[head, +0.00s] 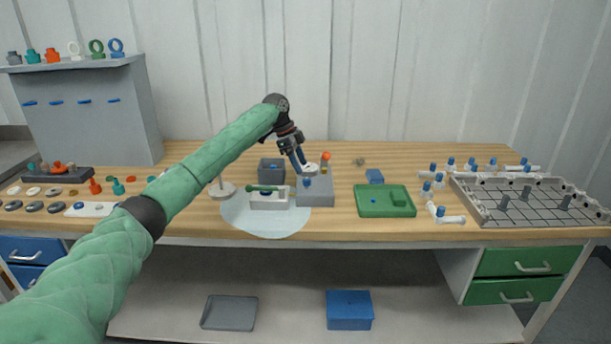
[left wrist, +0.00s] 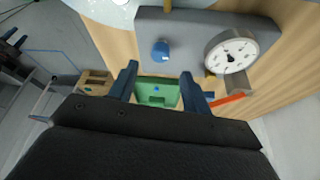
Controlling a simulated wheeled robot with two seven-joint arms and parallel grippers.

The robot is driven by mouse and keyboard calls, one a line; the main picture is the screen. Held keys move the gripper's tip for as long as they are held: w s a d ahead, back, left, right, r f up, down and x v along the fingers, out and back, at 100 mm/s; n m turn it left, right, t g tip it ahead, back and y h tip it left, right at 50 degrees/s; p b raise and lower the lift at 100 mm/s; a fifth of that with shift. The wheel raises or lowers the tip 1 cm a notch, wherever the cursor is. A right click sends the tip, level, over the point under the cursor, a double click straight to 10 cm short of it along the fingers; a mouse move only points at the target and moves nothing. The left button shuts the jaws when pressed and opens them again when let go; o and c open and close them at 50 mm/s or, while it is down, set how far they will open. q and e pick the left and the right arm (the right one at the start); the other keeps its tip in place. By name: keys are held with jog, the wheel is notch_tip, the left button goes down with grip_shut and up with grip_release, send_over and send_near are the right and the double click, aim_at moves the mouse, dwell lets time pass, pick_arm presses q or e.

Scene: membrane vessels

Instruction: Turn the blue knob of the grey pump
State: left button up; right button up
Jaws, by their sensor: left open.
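The grey pump (head: 316,198) stands near the middle of the table; its body also fills the top of the left wrist view (left wrist: 190,22). Its blue knob (left wrist: 161,50) is on the grey face, left of a round white gauge (left wrist: 232,55). The knob shows small in the head view (head: 307,183). My left gripper (head: 303,162) is over the pump, close to the gauge. In the left wrist view its two dark blue fingers (left wrist: 158,84) are apart with nothing between them, and the knob appears above the fingertips, not gripped. My right gripper is in neither view.
A green tray (head: 370,208) lies right of the pump. A white block with a green-handled piece (head: 268,201) and a grey box (head: 271,165) are on its left. An orange ball (head: 326,156) stands behind. A grid tray (head: 530,214) is far right.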

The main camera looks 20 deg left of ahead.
aim_at(307, 179)
pick_arm(q)
jog(key=shift+p+x, duration=0.45)
jog(key=shift+x, duration=2.3)
jog(key=c, duration=1)
